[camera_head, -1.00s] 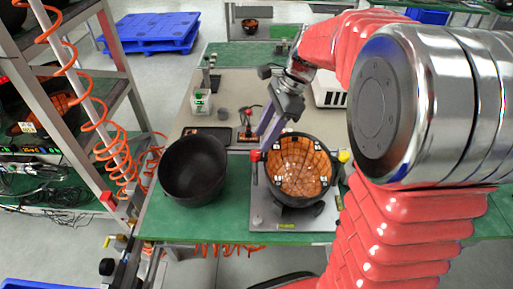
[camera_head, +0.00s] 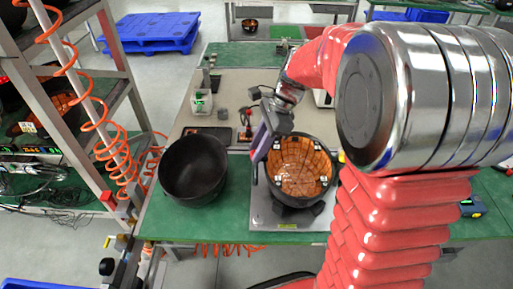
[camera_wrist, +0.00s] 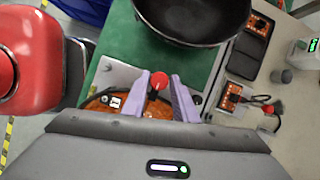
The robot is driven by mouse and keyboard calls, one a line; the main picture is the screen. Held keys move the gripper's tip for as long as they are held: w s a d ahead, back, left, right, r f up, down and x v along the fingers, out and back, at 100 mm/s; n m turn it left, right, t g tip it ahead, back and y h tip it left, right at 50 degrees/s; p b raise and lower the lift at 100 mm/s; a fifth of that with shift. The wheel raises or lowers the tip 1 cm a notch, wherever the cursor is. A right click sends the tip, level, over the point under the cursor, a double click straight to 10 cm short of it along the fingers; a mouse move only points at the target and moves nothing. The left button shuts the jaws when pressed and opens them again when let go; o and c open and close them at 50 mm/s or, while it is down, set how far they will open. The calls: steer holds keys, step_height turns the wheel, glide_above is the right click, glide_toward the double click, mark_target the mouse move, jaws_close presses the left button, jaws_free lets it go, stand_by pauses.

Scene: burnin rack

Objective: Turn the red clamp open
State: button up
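The red clamp shows as a round red knob (camera_wrist: 159,79) in the wrist view, between the tips of my two purple fingers with a gap on each side. My gripper (camera_wrist: 161,86) is open around it; I cannot tell whether either finger touches it. In the head view my gripper (camera_head: 259,148) is at the left rim of the fixture bowl, and it hides the red clamp there. The fixture bowl holds an orange-brown tiled panel (camera_head: 300,172) and stands on a grey metal plate (camera_head: 270,219). A yellow clamp (camera_head: 341,157) shows partly at the bowl's right rim.
An empty black bowl (camera_head: 193,168) stands left of the fixture on the green mat (camera_head: 165,215). Small devices, a dark tray (camera_head: 207,136) and a white box (camera_head: 201,101) are behind. A shelf rack with orange coiled hoses (camera_head: 98,125) stands at the left. A blue-yellow tool (camera_head: 472,207) lies right.

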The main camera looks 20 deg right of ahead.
steer(key=shift+a, duration=0.1)
jaws_close()
steer(key=shift+n, duration=0.3)
steer(key=n, duration=0.1)
steer(key=n+g, duration=0.1)
steer(key=n, duration=0.1)
steer(key=shift+w, duration=0.25)
steer(key=n, duration=0.2)
steer(key=n+g, duration=0.1)
steer(key=shift+w+n+g+h, duration=0.15)
steer(key=shift+n+g+h, duration=0.15)
steer(key=shift+n+h, duration=0.1)
steer(key=c, duration=0.6)
jaws_free()
steer(key=n+g+h, duration=0.1)
steer(key=n, duration=0.3)
steer(key=shift+w+a+n, duration=0.1)
steer(key=shift+n, duration=0.2)
steer(key=n+h, duration=0.1)
steer(key=n, duration=0.1)
steer(key=n+g, duration=0.1)
steer(key=n, duration=0.1)
steer(key=shift+a+n+h, duration=0.1)
steer(key=shift+n+h, duration=0.3)
jaws_close()
